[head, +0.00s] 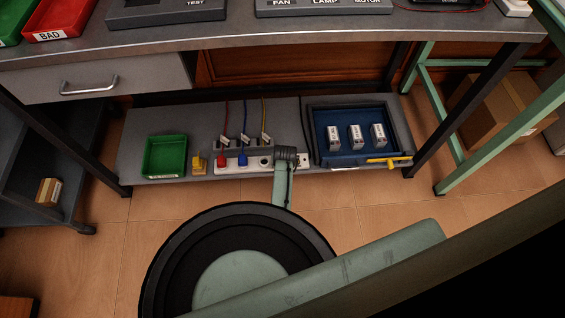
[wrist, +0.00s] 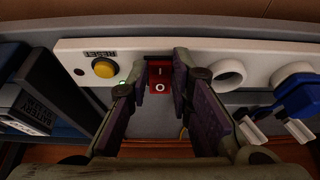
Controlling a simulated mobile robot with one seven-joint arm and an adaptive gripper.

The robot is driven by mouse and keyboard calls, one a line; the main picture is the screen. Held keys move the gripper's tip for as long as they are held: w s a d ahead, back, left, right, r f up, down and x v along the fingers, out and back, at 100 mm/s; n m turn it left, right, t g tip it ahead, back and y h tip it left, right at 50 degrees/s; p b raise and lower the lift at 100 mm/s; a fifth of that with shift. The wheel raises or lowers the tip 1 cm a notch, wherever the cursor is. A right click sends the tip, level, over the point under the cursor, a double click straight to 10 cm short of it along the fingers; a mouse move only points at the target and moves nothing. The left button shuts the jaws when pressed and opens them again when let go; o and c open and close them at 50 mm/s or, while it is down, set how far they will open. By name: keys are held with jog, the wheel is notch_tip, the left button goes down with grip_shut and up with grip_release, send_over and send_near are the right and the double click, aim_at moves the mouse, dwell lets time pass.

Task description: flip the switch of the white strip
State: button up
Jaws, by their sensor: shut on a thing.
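The white strip (head: 304,160) lies on the low shelf under the bench. It also runs across the wrist view (wrist: 135,50). Its red rocker switch (wrist: 159,77), marked I and O, shows between my fingertips in the wrist view. My gripper (wrist: 160,72) is shut on the switch, with one finger on each side of it. In the head view my gripper (head: 286,153) covers the strip's right part and hides the switch. A yellow RESET button (wrist: 103,67) sits left of the switch in the wrist view, with a small lit green lamp beside my left finger.
A red plug (head: 222,160) and a blue plug (head: 242,160) stand in the strip, with cords rising behind. A green bin (head: 165,155) and a yellow block (head: 199,163) are left. A blue tray (head: 345,154) with three packs is close on the right.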

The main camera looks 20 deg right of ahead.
grip_shut()
jog(key=shift+w+d+r+g+p, duration=0.1)
jog(key=shift+w+r+g+p, duration=0.25)
jog(key=shift+g, duration=0.35)
jog(key=shift+w+f+g+y+b, duration=0.1)
jog(key=shift+w+g+y+b, duration=0.1)
jog(key=shift+g+y+b, duration=0.3)
jog(key=shift+g, duration=0.5)
jog(key=o, duration=0.8)
grip_release()
jog(key=shift+o, duration=0.2)
notch_tip(320, 180, up, 12)
jog(key=shift+s, duration=0.4)
